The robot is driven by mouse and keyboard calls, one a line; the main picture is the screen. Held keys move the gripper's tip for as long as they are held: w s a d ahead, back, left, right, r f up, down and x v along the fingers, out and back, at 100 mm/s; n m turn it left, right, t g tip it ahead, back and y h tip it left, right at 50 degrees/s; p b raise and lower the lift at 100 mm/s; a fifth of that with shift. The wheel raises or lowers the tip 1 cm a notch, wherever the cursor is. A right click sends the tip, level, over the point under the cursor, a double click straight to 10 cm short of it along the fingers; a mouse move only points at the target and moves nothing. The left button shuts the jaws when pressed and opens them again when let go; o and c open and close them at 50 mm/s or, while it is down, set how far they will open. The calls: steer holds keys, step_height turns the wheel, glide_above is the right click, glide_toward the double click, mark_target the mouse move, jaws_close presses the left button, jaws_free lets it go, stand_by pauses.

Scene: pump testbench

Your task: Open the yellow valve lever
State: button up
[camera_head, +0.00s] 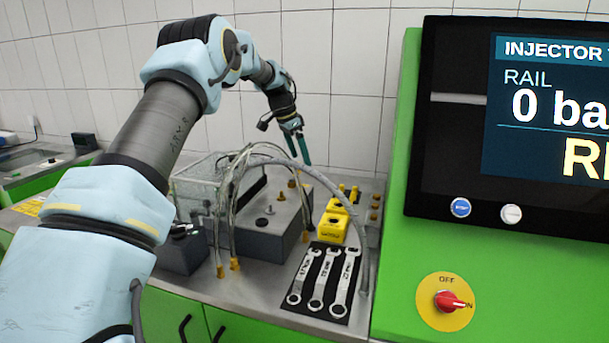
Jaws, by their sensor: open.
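My gripper (299,157) shows in the head view, at the end of my arm, in front of the tiled wall. Its teal fingers point down and are apart, with nothing seen between them. It hangs in the air above the back of the steel bench. Yellow parts (332,228) stand below it and a little to the right, behind the wrenches. Small yellow pieces (342,194) stick up further back. I cannot tell which of these, if any, is the yellow valve lever, nor how it is turned.
A dark grey block (262,239) with grey hoses (243,175) arching over it stands left of the yellow parts. Three wrenches (318,279) lie on a black mat in front. A green cabinet (397,250) with a screen (550,110) and red switch (449,301) bounds the right.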

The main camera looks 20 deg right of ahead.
steer(key=shift+r+p, duration=1.45)
steer(key=shift+r, duration=0.65)
steer(key=shift+s+f, duration=0.1)
steer(key=shift+s, duration=0.05)
